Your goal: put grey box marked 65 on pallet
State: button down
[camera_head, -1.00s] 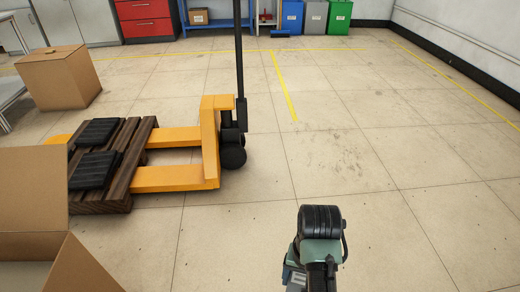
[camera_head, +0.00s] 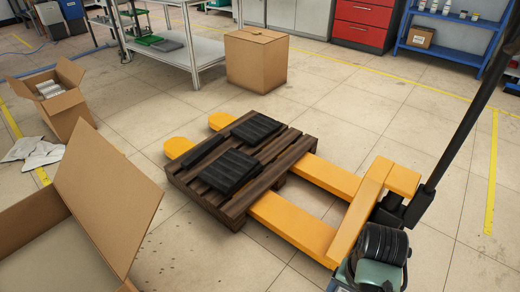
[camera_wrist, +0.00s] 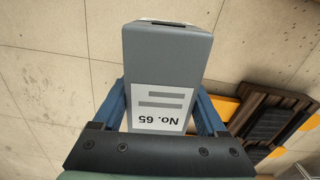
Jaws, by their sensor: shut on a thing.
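The grey box (camera_wrist: 168,65) fills the middle of the wrist view, with a white label reading "No. 65". My gripper (camera_wrist: 165,108) is shut on it, with a blue finger along each side. In the head view only my arm shows at the lower right, and the box is hidden. The dark wooden pallet (camera_head: 232,208) rests on the yellow forks of a pallet jack. Black ribbed pads lie on it. Part of the pallet (camera_wrist: 274,101) also shows in the wrist view, to the right of and apart from the held box.
The yellow pallet jack (camera_head: 300,228) stands right of the pallet, its black handle rising at the right. An open cardboard box (camera_head: 108,200) is at the lower left. A closed carton (camera_head: 256,62) stands behind the pallet. Clear floor lies between them.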

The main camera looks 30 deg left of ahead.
aim_at(273, 167)
jog(key=i+j+u, duration=0.1)
jog(key=i+u, duration=0.65)
jog(key=u, duration=0.15)
jog(key=i+l+u, duration=0.15)
jog(key=i+u, duration=0.25)
jog(key=i+j+u, duration=0.15)
jog(key=i+u, duration=0.95)
jog(key=i+z, duration=0.15)
jog(key=z, duration=0.2)
jog(key=i+z, duration=0.1)
jog(key=z, duration=0.3)
jog(key=i+j+z, duration=0.1)
jog(key=z, duration=1)
